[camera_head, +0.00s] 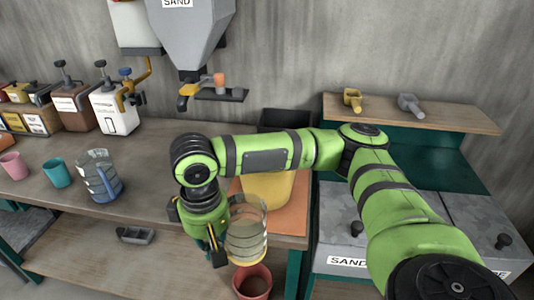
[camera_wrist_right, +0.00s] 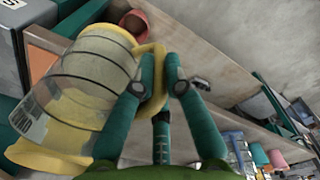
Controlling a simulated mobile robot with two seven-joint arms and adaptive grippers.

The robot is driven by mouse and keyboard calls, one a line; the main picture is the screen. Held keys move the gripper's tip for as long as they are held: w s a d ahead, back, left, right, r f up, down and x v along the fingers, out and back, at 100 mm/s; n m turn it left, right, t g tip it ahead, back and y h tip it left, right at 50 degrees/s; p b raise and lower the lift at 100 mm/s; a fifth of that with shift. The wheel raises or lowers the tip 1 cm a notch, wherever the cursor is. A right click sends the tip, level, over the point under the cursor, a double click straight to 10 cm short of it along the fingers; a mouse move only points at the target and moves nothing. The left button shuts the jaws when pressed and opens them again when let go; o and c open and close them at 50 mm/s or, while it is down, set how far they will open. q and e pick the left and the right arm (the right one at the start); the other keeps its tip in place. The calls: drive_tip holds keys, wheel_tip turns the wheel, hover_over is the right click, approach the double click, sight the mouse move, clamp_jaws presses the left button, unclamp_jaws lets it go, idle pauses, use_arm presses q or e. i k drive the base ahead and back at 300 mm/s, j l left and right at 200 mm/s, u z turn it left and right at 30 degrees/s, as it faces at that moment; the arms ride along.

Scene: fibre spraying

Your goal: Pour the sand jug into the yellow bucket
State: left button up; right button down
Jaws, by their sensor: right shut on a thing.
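The sand jug (camera_head: 247,238) is clear with yellowish bands and looks roughly upright in the head view. My right gripper (camera_head: 216,250) is shut on its yellow handle, beside the jug. The wrist view shows the jug (camera_wrist_right: 85,85) to the left of the right gripper's fingers (camera_wrist_right: 158,88), which close around the handle loop. Its lower part looks pale sand-coloured; how full it is I cannot tell. The yellow bucket (camera_head: 268,188) stands on an orange mat (camera_head: 292,210), behind the jug and partly hidden by my right arm. My left gripper is out of view.
A jug with a blue handle (camera_head: 98,177), a teal cup (camera_head: 57,173) and a pink cup (camera_head: 14,166) stand on the left worktop. A reddish pot (camera_head: 252,281) is below the held jug. A grey hopper (camera_head: 190,30) labelled SAND hangs behind. A shelf (camera_head: 420,113) is at right.

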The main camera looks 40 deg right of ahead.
sight(275, 188)
drive_tip(key=z, duration=0.5)
drive_tip(key=i+j+z, duration=0.15)
drive_tip(key=z, duration=0.2)
drive_tip(key=j+z, duration=0.3)
drive_tip(key=i+j+z, duration=0.15)
drive_tip(key=z, duration=0.2)
drive_tip(key=j+z, duration=0.4)
drive_tip(key=j, duration=1)
drive_tip(key=i, duration=0.05)
